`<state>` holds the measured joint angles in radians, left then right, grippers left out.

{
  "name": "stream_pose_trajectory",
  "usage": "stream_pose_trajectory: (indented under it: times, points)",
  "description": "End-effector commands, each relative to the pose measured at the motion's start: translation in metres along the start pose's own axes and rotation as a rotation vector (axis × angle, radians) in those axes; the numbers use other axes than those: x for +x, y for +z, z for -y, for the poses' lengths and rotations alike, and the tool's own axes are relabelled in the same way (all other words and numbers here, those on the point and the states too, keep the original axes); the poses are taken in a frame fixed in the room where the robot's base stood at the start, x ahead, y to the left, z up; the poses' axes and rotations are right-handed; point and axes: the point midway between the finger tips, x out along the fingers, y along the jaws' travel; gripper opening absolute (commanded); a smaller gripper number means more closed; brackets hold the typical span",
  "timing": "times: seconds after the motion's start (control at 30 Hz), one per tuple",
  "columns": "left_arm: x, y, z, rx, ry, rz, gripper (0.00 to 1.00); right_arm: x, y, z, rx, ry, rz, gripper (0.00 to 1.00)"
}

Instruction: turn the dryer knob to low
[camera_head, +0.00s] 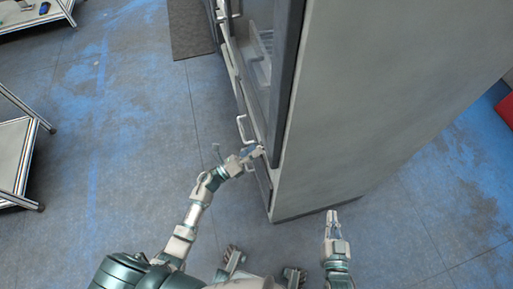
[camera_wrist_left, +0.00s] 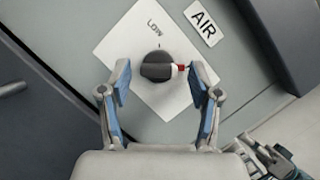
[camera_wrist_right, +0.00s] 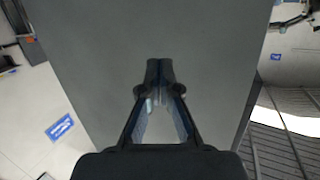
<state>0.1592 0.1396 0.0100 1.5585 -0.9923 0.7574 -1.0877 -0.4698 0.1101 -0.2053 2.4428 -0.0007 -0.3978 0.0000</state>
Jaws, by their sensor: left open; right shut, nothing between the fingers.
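The dryer knob (camera_wrist_left: 156,66) is dark and round with a red-tipped pointer, seen in the left wrist view on a white plate (camera_wrist_left: 118,48) marked LOW. The pointer aims to the right, away from the LOW mark at the upper left. My left gripper (camera_wrist_left: 158,82) is open, its two fingers on either side of the knob; I cannot tell whether they touch it. In the head view my left gripper (camera_head: 252,154) is at the front of the tall grey cabinet (camera_head: 375,100), and the knob is hidden there. My right gripper (camera_head: 331,216) is shut and empty beside the cabinet.
An AIR label (camera_wrist_left: 203,24) is beside the plate. A handle (camera_head: 241,128) sticks out from the cabinet front near my left gripper. A cart (camera_head: 24,165) stands at the left, and a dark mat (camera_head: 190,28) lies at the back. The floor between is clear.

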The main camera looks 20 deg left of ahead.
Motion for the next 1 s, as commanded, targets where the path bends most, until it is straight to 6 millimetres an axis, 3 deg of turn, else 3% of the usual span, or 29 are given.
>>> stream_pose_trajectory:
  times: [0.37, 0.6, 0.83, 1.0]
  points:
    - [0.007, 0.0, 0.0, 0.002, 0.001, -0.001, 0.63, 0.0, -0.001, 0.001, 0.003, -0.002, -0.004, 0.0]
    - [0.008, -0.001, 0.001, 0.003, 0.002, -0.002, 0.04, 0.0, -0.001, 0.001, 0.003, -0.001, -0.003, 0.0]
    - [0.008, -0.001, 0.0, -0.006, 0.004, -0.003, 0.03, 0.0, 0.0, 0.0, 0.001, 0.0, 0.007, 0.0]
    - [0.008, 0.001, 0.002, -0.045, 0.02, -0.002, 0.03, -0.008, 0.019, -0.004, -0.007, 0.008, 0.133, 0.0]
